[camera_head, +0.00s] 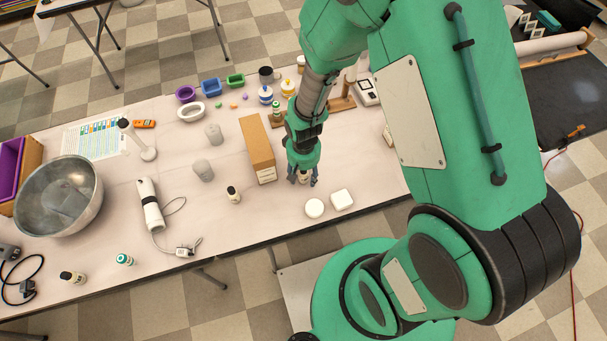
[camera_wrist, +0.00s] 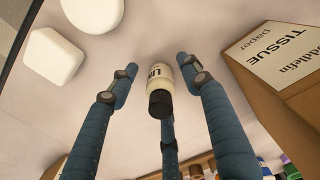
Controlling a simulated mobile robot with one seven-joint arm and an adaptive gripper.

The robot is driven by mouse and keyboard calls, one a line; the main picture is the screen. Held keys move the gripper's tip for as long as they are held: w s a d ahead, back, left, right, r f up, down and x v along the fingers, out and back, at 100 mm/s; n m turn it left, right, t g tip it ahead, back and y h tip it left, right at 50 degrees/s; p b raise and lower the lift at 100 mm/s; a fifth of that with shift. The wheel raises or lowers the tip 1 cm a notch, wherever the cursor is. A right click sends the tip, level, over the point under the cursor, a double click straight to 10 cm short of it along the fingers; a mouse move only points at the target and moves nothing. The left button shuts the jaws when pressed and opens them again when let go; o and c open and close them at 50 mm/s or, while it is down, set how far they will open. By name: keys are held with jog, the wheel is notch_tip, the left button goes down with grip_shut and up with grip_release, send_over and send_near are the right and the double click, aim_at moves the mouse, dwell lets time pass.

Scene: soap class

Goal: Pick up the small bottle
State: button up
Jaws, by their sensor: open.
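A small bottle (camera_wrist: 160,85) with a cream body, a printed label and a black cap shows in the middle of the wrist view. My gripper (camera_wrist: 160,95) is open, with its blue fingers spread around the bottle; I see no clear contact. In the head view my gripper (camera_head: 303,179) points down at the table, right of the cardboard box, and mostly hides the bottle between its fingers. A similar small dark-capped bottle (camera_head: 233,194) stands apart, left of the box.
The tissue paper box (camera_head: 260,150) stands close beside my gripper and also shows in the wrist view (camera_wrist: 275,60). A round white piece (camera_head: 314,208) and a square white piece (camera_head: 342,200) lie near the table's front edge. Jars and bowls stand behind.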

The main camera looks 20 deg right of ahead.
grip_shut()
jog(key=shift+r, duration=0.1)
dwell(0.3)
jog(key=shift+r+p, duration=0.4)
jog(key=shift+r, duration=0.4)
notch_tip(320, 180, up, 2)
jog(key=shift+s+r+p, duration=0.1)
jog(key=shift+p, duration=0.35)
jog(key=s, duration=0.5)
jog(key=s+d+p, duration=0.1)
jog(key=s, duration=0.4)
jog(key=s+r+p, duration=0.1)
jog(key=s, duration=0.4)
jog(key=shift+s+d, duration=0.35)
jog(key=shift+s, duration=0.05)
